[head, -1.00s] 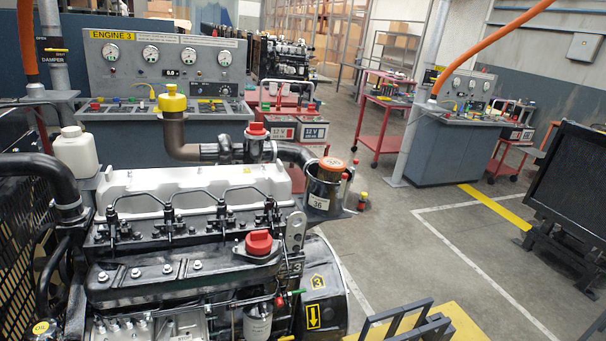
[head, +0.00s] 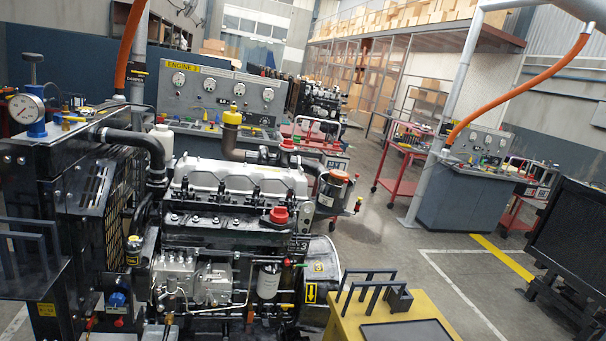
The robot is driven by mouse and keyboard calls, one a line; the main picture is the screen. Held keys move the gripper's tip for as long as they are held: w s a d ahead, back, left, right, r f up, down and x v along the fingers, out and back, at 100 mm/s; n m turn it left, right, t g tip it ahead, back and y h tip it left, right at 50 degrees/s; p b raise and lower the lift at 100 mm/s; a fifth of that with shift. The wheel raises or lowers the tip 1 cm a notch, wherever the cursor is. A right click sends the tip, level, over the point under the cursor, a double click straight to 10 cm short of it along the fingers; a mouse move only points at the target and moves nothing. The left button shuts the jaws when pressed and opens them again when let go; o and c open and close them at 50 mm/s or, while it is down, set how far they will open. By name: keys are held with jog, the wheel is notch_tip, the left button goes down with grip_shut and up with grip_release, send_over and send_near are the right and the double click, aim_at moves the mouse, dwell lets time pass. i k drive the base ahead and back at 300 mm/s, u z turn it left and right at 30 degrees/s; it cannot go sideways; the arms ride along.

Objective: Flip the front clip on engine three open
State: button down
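Engine three (head: 235,215) stands left of centre, with a silver-white valve cover, black block and a red cap on its side. A dark canister with an orange lid (head: 338,174) sits at the engine's right end. The front clip is too small to make out, and I cannot tell its position. My gripper is not in view.
A radiator frame with a gauge (head: 26,109) stands at the left. Behind is the engine 3 panel (head: 222,90). A yellow surface (head: 348,326) with black brackets is at the lower middle. A dark screen-like panel (head: 573,215) stands right. Floor between is clear.

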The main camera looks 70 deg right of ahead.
aim_at(345, 184)
jog(key=k, duration=0.1)
jog(key=z, duration=0.2)
jog(key=i, duration=1.35)
jog(key=z, duration=1)
jog(key=i, duration=1.3)
jog(key=z, duration=1.5)
jog(key=i, duration=0.9)
jog(key=z, duration=0.6)
